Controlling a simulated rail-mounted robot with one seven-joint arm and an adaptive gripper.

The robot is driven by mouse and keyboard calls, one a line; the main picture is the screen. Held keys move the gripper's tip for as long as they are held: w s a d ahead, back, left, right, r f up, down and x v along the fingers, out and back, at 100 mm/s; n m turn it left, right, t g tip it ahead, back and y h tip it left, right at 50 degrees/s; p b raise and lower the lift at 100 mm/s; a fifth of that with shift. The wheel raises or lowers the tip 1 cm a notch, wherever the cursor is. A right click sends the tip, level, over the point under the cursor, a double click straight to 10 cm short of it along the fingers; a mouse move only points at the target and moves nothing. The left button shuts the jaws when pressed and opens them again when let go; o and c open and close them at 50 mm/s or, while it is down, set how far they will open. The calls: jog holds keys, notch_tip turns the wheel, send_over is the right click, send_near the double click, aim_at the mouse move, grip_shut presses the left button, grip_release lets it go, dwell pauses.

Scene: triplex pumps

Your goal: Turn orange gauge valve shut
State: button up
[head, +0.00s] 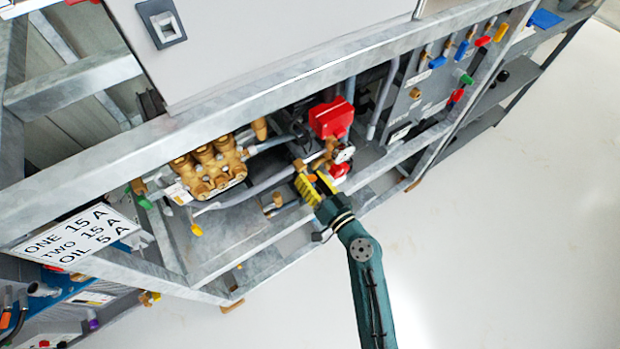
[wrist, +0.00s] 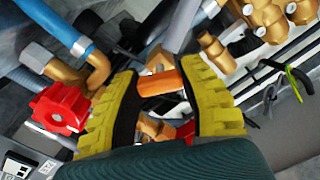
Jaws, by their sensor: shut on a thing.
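The orange gauge valve handle (wrist: 160,83) shows in the wrist view as a short orange bar between my two yellow ribbed fingers. My gripper (wrist: 162,100) is shut on it, with one finger pad at each end of the bar. Brass fittings sit just behind and below the handle. In the head view my gripper (head: 316,187) reaches into the frame beside a small round gauge (head: 345,154). There the fingers mostly hide the valve. Whether the valve is open or shut cannot be told.
A red box (head: 332,118) sits just above the gripper, and a brass triplex pump (head: 207,170) to its left. Grey frame rails (head: 400,155) run close around the arm. A red knob (wrist: 60,107) is left of the fingers. Open floor (head: 510,240) lies right.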

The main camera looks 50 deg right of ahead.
jog(key=m, duration=0.6)
jog(key=m+p, duration=0.1)
jog(key=m, duration=0.4)
jog(key=shift+m+p, duration=0.3)
jog(key=shift+f, duration=0.1)
dwell(0.3)
jog(key=o, duration=1.2)
jog(key=v, duration=1.2)
